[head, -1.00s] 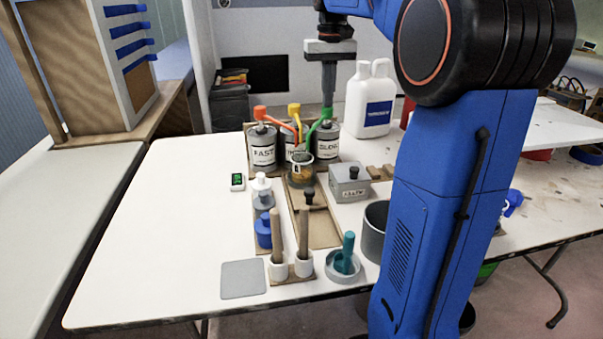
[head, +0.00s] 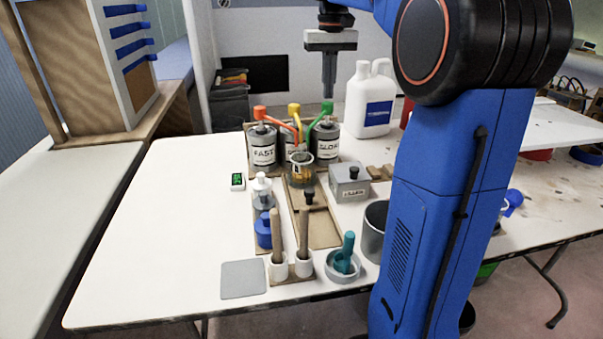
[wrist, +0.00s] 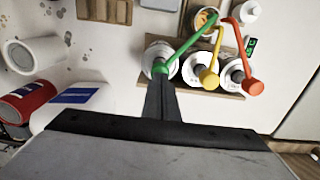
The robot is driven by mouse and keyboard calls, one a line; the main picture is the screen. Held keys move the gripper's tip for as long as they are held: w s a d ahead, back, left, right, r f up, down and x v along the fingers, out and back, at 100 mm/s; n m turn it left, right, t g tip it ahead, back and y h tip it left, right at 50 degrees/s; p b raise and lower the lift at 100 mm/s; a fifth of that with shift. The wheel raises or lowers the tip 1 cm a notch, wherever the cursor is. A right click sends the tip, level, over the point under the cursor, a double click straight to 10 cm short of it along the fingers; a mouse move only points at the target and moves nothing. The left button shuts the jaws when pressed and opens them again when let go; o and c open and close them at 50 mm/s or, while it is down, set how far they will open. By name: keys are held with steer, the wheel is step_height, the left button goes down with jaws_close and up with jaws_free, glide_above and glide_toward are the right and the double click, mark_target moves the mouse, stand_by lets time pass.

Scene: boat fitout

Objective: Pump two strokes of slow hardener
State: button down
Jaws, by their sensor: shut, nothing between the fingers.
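The slow hardener can (head: 326,143), grey with a label reading SLOW, has a green pump head (head: 327,106) and spout. It stands at the right end of a row of pump cans on the table. My gripper (head: 328,92) is shut and empty, pointing down just above the green head, with a small gap in the head view. In the wrist view the fingertips (wrist: 161,82) overlap the edge of the green pump head (wrist: 160,68). A clear cup (head: 301,168) with amber content stands under the spouts in front of the cans.
The FAST can (head: 262,148) with an orange pump and a middle can with a yellow pump (head: 295,109) stand to the left. A white jug (head: 370,100) is close on the right. A grey box (head: 349,182) stands in front of it.

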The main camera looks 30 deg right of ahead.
mark_target(328, 102)
steer(key=shift+f, duration=0.35)
steer(key=shift+f, duration=1.45)
steer(key=shift+r, duration=1.8)
